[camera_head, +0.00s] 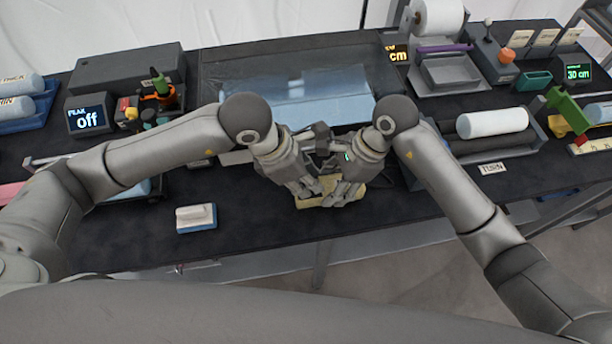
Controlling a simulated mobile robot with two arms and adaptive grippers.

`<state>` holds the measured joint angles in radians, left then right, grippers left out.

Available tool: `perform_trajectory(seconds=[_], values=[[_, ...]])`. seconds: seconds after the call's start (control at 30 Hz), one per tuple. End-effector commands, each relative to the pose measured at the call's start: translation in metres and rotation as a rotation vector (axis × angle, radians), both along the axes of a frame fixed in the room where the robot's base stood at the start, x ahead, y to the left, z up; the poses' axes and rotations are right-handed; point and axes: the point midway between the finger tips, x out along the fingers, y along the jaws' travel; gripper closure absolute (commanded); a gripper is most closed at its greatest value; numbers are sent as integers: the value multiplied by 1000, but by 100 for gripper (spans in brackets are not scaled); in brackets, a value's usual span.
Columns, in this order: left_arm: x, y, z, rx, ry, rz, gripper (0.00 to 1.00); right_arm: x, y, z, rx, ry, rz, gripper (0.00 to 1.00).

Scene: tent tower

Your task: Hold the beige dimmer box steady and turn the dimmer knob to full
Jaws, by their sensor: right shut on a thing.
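The beige dimmer box (357,190) lies near the front edge of the dark table, mostly covered by my two grippers. My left gripper (306,192) points down at the box's left side; its finger gap is too small to make out. My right gripper (342,196) points down at the box's right part and is shut on it; which part it grips is hard to see. The two grippers are close together. The dimmer knob is hidden behind the fingers.
A white and blue block (196,217) lies to the left on the clear front of the table. A display reading "off" (87,119) stands at the back left. A clear-topped bed (300,95) is behind the grippers, and a white roll (492,122) is at right.

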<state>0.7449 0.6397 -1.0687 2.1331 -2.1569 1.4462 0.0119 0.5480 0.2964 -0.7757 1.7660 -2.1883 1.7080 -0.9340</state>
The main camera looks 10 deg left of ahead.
Motion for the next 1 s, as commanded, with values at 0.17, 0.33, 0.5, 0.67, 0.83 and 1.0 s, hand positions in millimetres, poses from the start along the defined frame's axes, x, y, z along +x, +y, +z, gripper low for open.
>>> perform_trajectory(seconds=[0.17, 0.33, 0.5, 0.67, 0.83, 1.0], values=[[0, 0, 0, 0, -1, -1, 100, 0, 0, 0, 0, 0, 1, 81], [1, 0, 0, 1, -1, -27, 100, 0, 0, 0, 0, 0, 0, 81], [2, 1, 0, 4, -2, -104, 100, 0, 0, 0, 0, 0, 1, 81], [3, 1, 0, 4, -2, -219, 100, 0, 0, 0, 0, 1, 1, 81], [3, 1, 1, 2, -1, -355, 100, 0, 0, 0, 0, 1, 1, 81], [4, 1, 0, 3, -1, -479, 100, 0, 0, 0, 0, 1, 1, 81]])
